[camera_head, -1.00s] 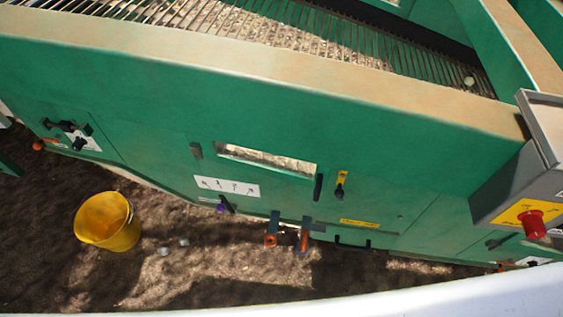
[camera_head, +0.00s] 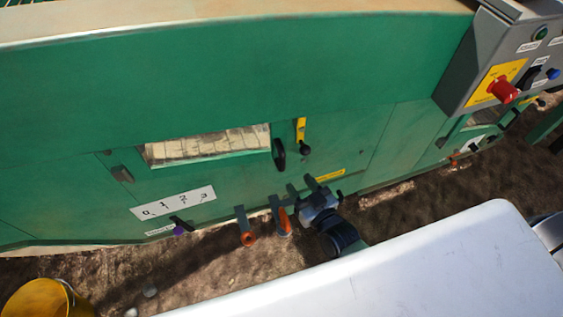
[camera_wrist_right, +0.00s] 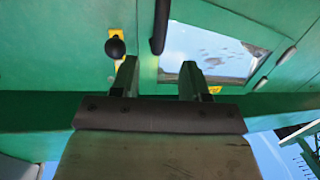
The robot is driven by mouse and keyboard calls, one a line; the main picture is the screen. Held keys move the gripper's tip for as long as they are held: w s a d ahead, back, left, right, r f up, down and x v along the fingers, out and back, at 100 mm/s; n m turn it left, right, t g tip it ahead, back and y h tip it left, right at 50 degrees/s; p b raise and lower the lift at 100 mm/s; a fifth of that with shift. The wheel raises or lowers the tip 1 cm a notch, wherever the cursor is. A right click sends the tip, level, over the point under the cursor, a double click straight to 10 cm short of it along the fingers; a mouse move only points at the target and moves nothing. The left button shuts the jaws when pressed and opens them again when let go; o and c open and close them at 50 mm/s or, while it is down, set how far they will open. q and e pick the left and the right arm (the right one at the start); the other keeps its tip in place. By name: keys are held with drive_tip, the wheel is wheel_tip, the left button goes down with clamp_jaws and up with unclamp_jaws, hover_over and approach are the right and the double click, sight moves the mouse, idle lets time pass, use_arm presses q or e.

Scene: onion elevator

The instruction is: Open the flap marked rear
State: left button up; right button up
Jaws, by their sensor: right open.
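A flap in the green machine side has a glass window (camera_head: 205,145) and a black handle (camera_head: 279,153). Right of the handle is a yellow latch plate (camera_head: 300,130) with a black knob (camera_head: 305,148). I cannot read a "rear" mark on it. My right gripper (camera_head: 301,186) is just below the latch and handle, near the panel. In the right wrist view the open, empty right gripper (camera_wrist_right: 159,78) faces the panel, with the handle (camera_wrist_right: 160,25), the knob (camera_wrist_right: 115,47) and the window (camera_wrist_right: 210,50) beyond its fingertips. My left gripper is not in view.
Two orange-ended levers (camera_head: 246,238) (camera_head: 283,222) hang left of my right gripper. A purple knob (camera_head: 178,229) and a numbered white label (camera_head: 173,202) are further left. A grey control box (camera_head: 505,55) with a red knob juts out upper right. A yellow bucket (camera_head: 45,298) stands lower left.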

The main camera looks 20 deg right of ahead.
sight(284, 163)
drive_tip(key=b+x, duration=0.1)
drive_tip(key=x, duration=0.8)
drive_tip(key=shift+w+a, duration=0.1)
drive_tip(key=shift+w, duration=0.2)
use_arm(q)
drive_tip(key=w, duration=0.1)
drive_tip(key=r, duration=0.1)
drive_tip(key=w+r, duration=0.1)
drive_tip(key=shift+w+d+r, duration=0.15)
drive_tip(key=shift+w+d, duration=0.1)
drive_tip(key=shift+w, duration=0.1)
use_arm(e)
clamp_jaws()
